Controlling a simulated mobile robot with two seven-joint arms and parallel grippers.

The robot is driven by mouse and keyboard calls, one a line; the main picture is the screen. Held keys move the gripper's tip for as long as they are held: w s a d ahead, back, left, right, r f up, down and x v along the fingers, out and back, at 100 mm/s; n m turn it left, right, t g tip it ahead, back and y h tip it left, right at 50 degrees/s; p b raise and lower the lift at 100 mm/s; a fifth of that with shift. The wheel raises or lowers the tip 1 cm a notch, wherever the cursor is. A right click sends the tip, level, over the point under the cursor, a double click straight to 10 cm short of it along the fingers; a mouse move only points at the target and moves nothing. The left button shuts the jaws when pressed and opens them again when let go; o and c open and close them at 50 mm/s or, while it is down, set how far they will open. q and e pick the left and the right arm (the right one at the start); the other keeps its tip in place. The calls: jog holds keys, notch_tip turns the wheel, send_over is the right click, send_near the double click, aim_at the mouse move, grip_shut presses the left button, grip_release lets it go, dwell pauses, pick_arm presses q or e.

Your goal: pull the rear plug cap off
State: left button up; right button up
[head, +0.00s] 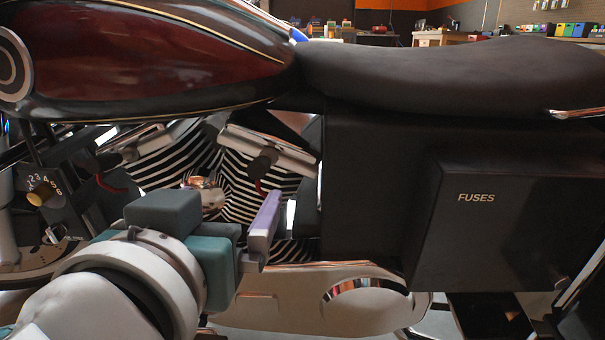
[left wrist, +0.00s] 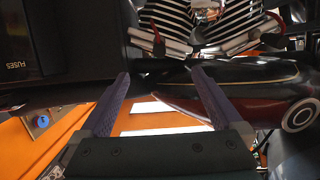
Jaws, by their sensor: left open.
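The rear plug cap (head: 263,162) is a dark cap on the rear cylinder's silver head, with a red lead hanging below it. It shows near the top of the left wrist view (left wrist: 158,46), which is upside down. My left gripper (head: 268,212) is below the cap in the head view, apart from it. In the left wrist view its two purple fingers (left wrist: 160,75) are spread with nothing between them. One finger is mostly hidden in the head view. My right gripper is in neither view.
The front plug cap (head: 108,160) is further left. A black box marked FUSES (head: 475,220) and a dark side panel (head: 365,190) stand right of the gripper. The tank (head: 150,60) and seat (head: 440,80) are above. A silver cover (head: 300,310) lies below.

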pick_arm(q)
jog(key=shift+w+f+b, duration=0.15)
jog(key=shift+w+b, duration=0.05)
jog(key=shift+w, duration=0.55)
jog(key=shift+w+f+b, duration=0.15)
jog(key=shift+w, duration=0.55)
jog(key=shift+s, duration=0.15)
jog(key=s+r+p, duration=0.2)
jog(key=s, duration=0.7)
jog(key=s+a+r+n+g+y+p, duration=0.1)
jog(key=s+a+r+g+p, duration=0.25)
jog(key=r+p, duration=0.75)
jog(key=s+a+r+g+y+p, duration=0.25)
jog(key=a+r+p, duration=0.4)
jog(key=p, duration=0.95)
jog(key=s+r+m+g+h+p, duration=0.1)
jog(key=s+r+g+h+p, duration=0.3)
jog(key=r+p, duration=0.95)
jog(key=s+r+m+g+y+p, duration=0.1)
jog(key=s+r+m+g+p, duration=0.1)
jog(key=s+r+p, duration=0.85)
jog(key=w+r+p, duration=0.2)
jog(key=r+p, duration=1.5)
jog(key=p, duration=0.2)
jog(key=w+r+p, duration=0.2)
jog(key=r+p, duration=1.6)
jog(key=p, duration=0.2)
jog(key=shift+r, duration=0.35)
jog(key=shift+d, duration=0.1)
